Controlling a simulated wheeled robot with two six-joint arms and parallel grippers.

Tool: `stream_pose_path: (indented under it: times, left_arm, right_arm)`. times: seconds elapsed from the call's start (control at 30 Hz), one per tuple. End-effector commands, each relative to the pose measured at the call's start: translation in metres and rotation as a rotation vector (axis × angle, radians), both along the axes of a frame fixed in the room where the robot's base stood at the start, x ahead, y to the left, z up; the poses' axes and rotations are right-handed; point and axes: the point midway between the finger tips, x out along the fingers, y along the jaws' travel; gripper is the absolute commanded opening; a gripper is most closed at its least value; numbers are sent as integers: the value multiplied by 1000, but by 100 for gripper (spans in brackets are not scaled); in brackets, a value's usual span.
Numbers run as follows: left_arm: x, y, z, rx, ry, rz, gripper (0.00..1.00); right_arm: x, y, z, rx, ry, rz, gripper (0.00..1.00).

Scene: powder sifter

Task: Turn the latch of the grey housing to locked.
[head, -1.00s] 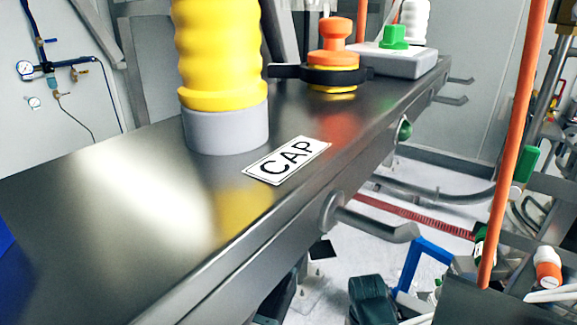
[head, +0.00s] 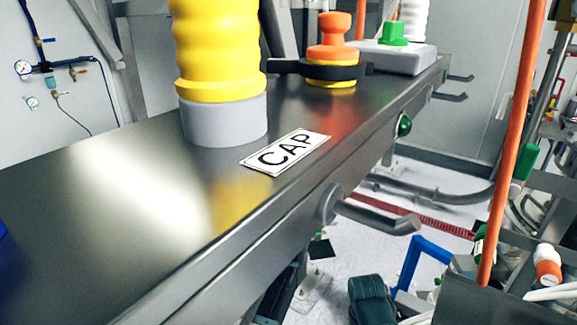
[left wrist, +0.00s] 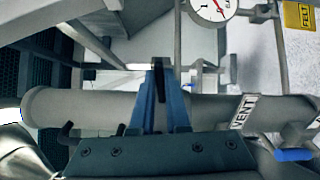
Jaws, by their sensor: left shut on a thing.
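My left gripper (left wrist: 159,72) shows in the left wrist view, with its two blue fingers close together. It is shut on a dark narrow part (left wrist: 160,82) between the fingertips. I cannot tell for sure whether this part is the latch. A thick grey cylinder (left wrist: 80,108) runs across behind the fingers; whether it belongs to the grey housing is unclear. The fingers hide its middle. No locked or unlocked marking can be read. Neither gripper shows in the head view, and my right gripper is in no view.
In the head view a dark metal bench (head: 110,200) carries a yellow ribbed bellows (head: 217,50), a CAP label (head: 286,152), an orange knob (head: 334,35) and a green-knobbed grey box (head: 395,58). The left wrist view shows a gauge (left wrist: 213,8) and a VENT label (left wrist: 244,112).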

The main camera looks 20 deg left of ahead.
Motion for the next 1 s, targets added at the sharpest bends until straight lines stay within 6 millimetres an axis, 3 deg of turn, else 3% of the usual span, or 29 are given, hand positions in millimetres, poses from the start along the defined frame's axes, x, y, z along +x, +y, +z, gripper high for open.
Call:
stream_pose_path:
  times: [0.3,0.87,0.9,1.0]
  left_arm:
    - [0,-1,-1,95,68,0,0]
    - [-1,-1,-1,118,84,0,0]
    - [-1,-1,-1,118,84,0,15]
    - [0,-1,-1,118,84,0,33]
  right_arm:
    - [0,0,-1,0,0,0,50]
    - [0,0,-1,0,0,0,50]
    - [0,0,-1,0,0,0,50]
    - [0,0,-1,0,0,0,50]
